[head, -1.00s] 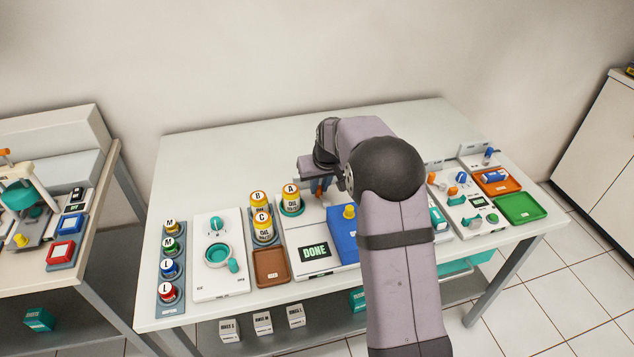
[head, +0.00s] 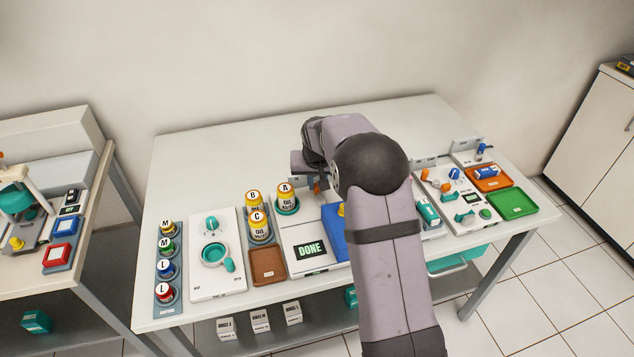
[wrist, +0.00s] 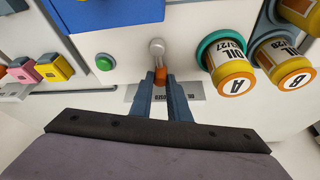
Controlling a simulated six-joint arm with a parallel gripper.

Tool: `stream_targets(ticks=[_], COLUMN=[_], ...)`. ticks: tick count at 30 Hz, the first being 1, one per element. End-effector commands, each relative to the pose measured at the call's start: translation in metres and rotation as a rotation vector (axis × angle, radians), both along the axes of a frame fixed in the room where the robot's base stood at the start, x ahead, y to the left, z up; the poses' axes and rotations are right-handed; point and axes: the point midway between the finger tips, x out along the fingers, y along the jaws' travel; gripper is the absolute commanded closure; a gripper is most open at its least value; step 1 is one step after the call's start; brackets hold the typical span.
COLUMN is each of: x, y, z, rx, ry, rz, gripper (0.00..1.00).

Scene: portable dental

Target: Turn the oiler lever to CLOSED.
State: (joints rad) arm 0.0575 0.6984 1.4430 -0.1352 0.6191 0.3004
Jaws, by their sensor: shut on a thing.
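The lever points from the pivot down towards my wrist in that view. In the head view my gripper (head: 315,184) is at the back of the white DONE unit, mostly hidden by my arm, with a bit of orange showing.
Yellow oil bottles A (wrist: 233,75) and B (wrist: 289,66) stand close beside my gripper in the wrist view. The blue block (wrist: 105,12) and green button (wrist: 104,62) are on the other side. The DONE display (head: 310,250) is in front. The table's back strip is clear.

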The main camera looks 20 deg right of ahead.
Motion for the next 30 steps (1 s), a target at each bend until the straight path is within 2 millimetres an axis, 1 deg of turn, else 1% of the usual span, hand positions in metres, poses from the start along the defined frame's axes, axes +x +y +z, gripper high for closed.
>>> stream_targets(ticks=[1, 2, 10, 14, 17, 24, 30], x=[0.0, 0.0, 0.0, -0.001, -0.004, -0.016, -0.024], y=[0.0, 0.0, 0.0, 0.0, 0.001, 0.005, 0.007], z=[0.001, 0.001, 0.0, 0.004, 0.012, 0.042, 0.062], rx=[0.0, 0.0, 0.0, 0.0, 0.0, 0.0, 0.0], ry=[-0.001, -0.001, -0.001, -0.002, -0.003, -0.004, -0.003], rz=[0.0, 0.0, 0.0, 0.0, 0.0, 0.0, 0.0], gripper=[0.8, 0.76, 0.76, 0.76, 0.76, 0.76, 0.76])
